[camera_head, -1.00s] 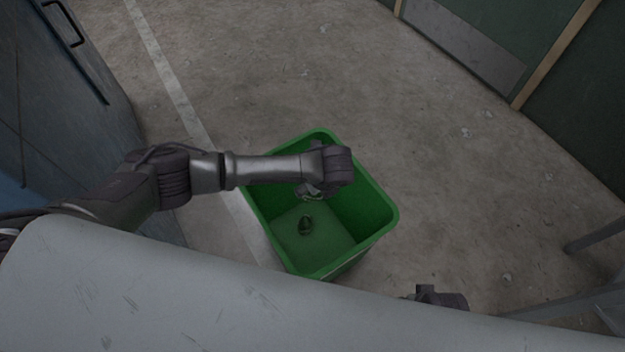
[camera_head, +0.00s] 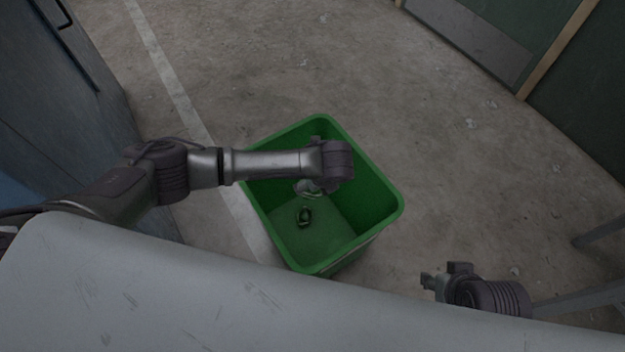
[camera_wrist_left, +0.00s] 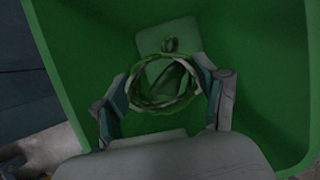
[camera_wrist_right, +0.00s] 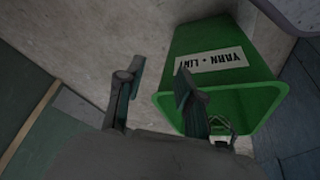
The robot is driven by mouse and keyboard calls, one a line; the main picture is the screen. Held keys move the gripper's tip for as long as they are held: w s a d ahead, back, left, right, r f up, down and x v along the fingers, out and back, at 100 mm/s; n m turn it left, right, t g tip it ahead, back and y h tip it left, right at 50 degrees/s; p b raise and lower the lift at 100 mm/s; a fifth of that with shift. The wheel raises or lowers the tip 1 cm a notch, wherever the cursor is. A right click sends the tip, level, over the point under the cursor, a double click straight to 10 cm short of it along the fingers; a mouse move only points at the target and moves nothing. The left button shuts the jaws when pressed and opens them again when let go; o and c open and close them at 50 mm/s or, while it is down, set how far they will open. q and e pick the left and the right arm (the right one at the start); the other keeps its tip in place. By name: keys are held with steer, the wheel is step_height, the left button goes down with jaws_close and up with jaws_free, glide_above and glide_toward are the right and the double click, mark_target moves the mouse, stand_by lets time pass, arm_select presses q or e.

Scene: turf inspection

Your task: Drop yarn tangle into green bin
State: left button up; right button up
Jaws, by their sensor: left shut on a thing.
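The green bin (camera_head: 385,200) stands open-topped on the floor; its side label in the right wrist view (camera_wrist_right: 210,62) reads YARN and what looks like LINT. My left gripper (camera_head: 308,190) points down within the bin's opening. In the left wrist view my left gripper (camera_wrist_left: 165,95) is shut on a green, ring-shaped yarn tangle (camera_wrist_left: 143,102), above the bin's floor. A small dark looped thing (camera_head: 304,216) lies on the bin's floor below; it also shows in the left wrist view (camera_wrist_left: 170,45). My right gripper (camera_wrist_right: 160,75) is open and empty, outside the bin.
A blue-grey cabinet (camera_head: 50,110) stands at the left. A dark green wall panel (camera_head: 570,90) is at the upper right. Grey metal legs (camera_head: 600,230) show at the right edge. The concrete floor (camera_head: 300,60) beyond the bin is clear.

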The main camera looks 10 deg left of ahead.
arm_select(q)
steer(key=shift+f, duration=0.4)
steer(key=o, duration=1.1)
steer(key=shift+r, duration=0.15)
steer(key=v, duration=1.1)
steer(key=shift+r, duration=0.35)
steer(key=shift+s+d, duration=0.15)
